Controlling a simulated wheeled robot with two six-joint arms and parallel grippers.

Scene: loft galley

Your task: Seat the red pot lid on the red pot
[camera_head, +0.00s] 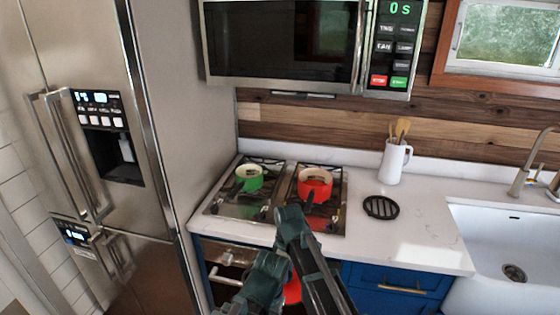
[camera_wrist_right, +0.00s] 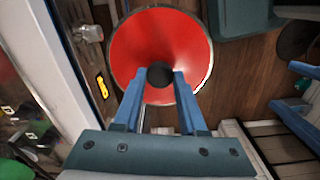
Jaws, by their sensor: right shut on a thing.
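The red pot (camera_head: 315,190) stands uncovered on the right side of the stove, with its pale inside showing and its dark handle toward me. My right gripper (camera_wrist_right: 160,80) is shut on the dark knob of the red pot lid (camera_wrist_right: 165,35); the lid's red face fills the upper middle of the right wrist view. In the head view the lid (camera_head: 292,291) shows partly behind my arm, low in front of the blue cabinets and apart from the pot. My arm hides the gripper's fingers there. Blue parts of mine show at the wrist view's right edge; their jaw state is unclear.
A green pot (camera_head: 250,178) stands on the stove's left side. The microwave (camera_head: 285,45) hangs above the stove; the fridge is left.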

